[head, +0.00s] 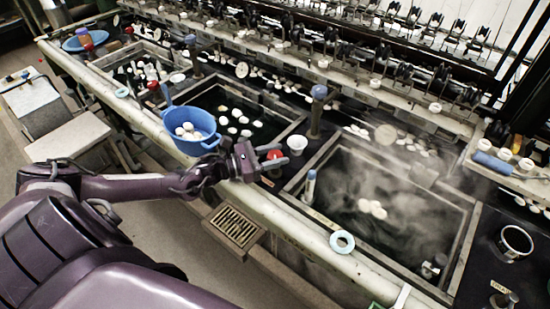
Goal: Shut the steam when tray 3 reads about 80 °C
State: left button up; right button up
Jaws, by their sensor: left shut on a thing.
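The rightmost tray (460,232) holds dark water with a few white cocoons (372,208), and steam rises from it. A slim upright piece with a pale blue top (310,184), possibly a thermometer, stands at its left edge; I can read no temperature. A red valve knob (274,155) sits on the ledge between this tray and the middle one. My left gripper (271,156) is at the red knob, one finger on each side, shut on it. How far the valve is turned cannot be told. My right gripper is out of view.
A blue pan (178,117) with cocoons stands left of my gripper, close to my wrist. A white cup (297,143) is just right of the knob. A pale ring (342,241) lies on the front rail. Reeling machinery spans the back.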

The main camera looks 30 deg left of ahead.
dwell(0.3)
pick_arm(q)
jog(key=o, duration=1)
jog(key=shift+c, duration=0.2)
jog(key=shift+s+a, duration=0.15)
jog(key=shift+s, duration=0.05)
jog(key=b+v, duration=0.1)
jog(key=v, duration=0.5)
jog(key=shift+s+a+f, duration=0.1)
jog(key=shift+a, duration=0.05)
jog(key=shift+s+a, duration=0.3)
jog(key=shift+s, duration=0.1)
